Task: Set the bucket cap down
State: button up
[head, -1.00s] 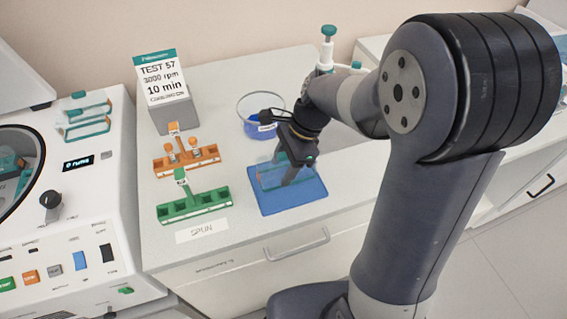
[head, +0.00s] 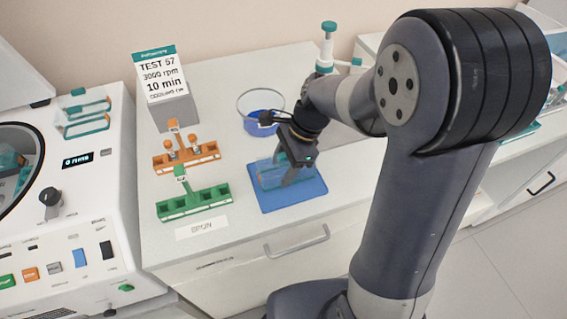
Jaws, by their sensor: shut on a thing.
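The bucket cap (head: 268,177) is a clear box-like cover with a teal edge. It is at the blue mat (head: 300,197) on the worktop. My gripper (head: 291,180) points down over the mat and is shut on the cap. My fingers hide part of the cap. I cannot tell whether its underside touches the mat. A similar clear cap with teal edges (head: 84,118) sits on top of the centrifuge at the left.
An orange rack (head: 190,162) with tubes and a green rack (head: 196,203) stand left of the mat. The worktop's front edge is close to the mat.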

jog(key=shift+f, duration=0.2)
jog(key=shift+f, duration=0.3)
dwell(0.3)
jog(key=o, duration=1)
jog(key=shift+o, duration=0.2)
jog(key=v, duration=1)
jog(key=shift+d+r, duration=0.2)
jog(key=shift+r, duration=0.15)
jog(key=shift+f, duration=0.1)
